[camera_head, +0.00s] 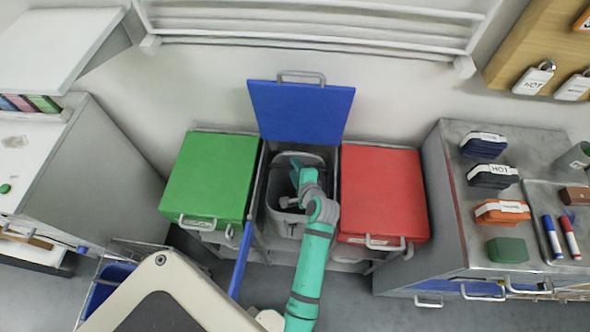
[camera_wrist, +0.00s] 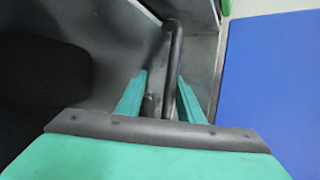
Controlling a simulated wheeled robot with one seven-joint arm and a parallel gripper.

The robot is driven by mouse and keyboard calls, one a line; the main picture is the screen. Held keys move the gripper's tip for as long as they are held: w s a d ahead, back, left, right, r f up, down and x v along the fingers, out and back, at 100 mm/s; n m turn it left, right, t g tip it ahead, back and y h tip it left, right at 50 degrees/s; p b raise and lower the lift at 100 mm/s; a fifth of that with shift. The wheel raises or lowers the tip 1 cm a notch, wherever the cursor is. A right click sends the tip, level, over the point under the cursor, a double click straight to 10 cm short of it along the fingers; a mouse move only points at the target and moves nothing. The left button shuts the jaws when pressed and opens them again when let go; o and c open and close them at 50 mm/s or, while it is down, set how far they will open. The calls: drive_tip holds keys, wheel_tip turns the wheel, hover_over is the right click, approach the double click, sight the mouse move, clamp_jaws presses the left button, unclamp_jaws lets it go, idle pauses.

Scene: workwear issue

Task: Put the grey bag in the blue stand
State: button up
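The blue lid (camera_head: 300,108) of the middle bay stands raised against the wall. In that bay is a grey bag (camera_head: 286,222) that looks like an open-topped bucket. My gripper reaches down into its opening, and my wrist hides part of it and the fingertips in the head view. In the wrist view, my gripper (camera_wrist: 162,85) has its two teal fingers apart, one on each side of a dark bar-like handle (camera_wrist: 174,55). A gap shows beside the left finger, and I cannot tell whether the right finger touches the bar.
Closed green (camera_head: 211,175) and red (camera_head: 383,190) lids flank the bay closely. A wire-framed blue container (camera_head: 104,290) stands at the lower left, partly hidden. A metal counter (camera_head: 460,210) with pads and markers is at right. A wall rack (camera_head: 310,28) is behind.

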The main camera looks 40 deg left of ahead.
drive_tip(key=v, duration=1)
drive_tip(key=shift+s+d+r, duration=0.2)
drive_tip(key=shift+d, duration=0.1)
